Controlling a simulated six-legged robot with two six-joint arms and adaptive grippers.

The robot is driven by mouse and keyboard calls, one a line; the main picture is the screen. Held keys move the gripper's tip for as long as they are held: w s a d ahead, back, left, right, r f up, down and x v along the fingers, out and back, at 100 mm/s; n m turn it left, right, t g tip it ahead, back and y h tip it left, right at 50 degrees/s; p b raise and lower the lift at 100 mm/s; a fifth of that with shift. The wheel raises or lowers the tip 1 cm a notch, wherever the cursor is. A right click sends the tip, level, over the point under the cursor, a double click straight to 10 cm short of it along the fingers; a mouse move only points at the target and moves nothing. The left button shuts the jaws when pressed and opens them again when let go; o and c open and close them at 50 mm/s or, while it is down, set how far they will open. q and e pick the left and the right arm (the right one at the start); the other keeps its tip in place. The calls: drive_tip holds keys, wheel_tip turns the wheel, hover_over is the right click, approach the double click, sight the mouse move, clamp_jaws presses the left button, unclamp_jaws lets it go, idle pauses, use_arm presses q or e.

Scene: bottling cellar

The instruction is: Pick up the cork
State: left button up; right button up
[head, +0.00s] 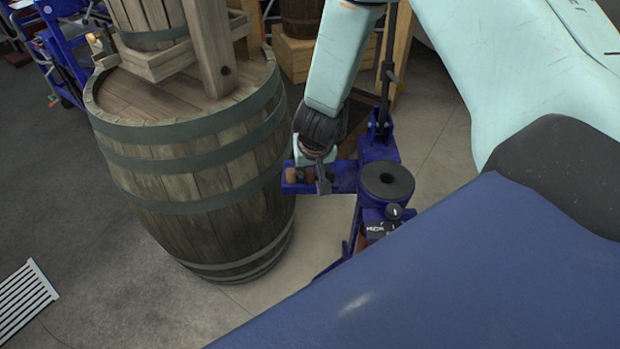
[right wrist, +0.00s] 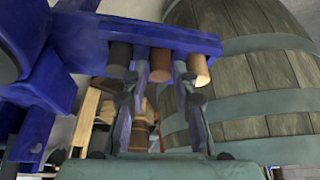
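A blue rack arm (head: 343,179) on the blue stand holds corks. In the right wrist view, three corks hang below the blue bar (right wrist: 95,30): a dark one (right wrist: 120,54), a reddish-brown one (right wrist: 160,63) in the middle and a light tan one (right wrist: 199,69) at the right end. The tan cork also shows in the head view (head: 291,174). My right gripper (right wrist: 161,70) is open, its two fingers on either side of the middle cork. Whether they touch it is hard to tell. In the head view my right gripper (head: 322,180) is at the rack. My left gripper is not in view.
A large wooden barrel (head: 190,190) stands close to the left of the rack. The blue stand has a round dark plate (head: 387,180) and an upright lever (head: 385,80) right of my gripper. Open floor (head: 60,210) lies at the left.

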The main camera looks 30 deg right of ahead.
drive_tip(key=shift+c, duration=0.6)
drive_tip(key=shift+c, duration=1.2)
drive_tip(key=shift+r, duration=0.1)
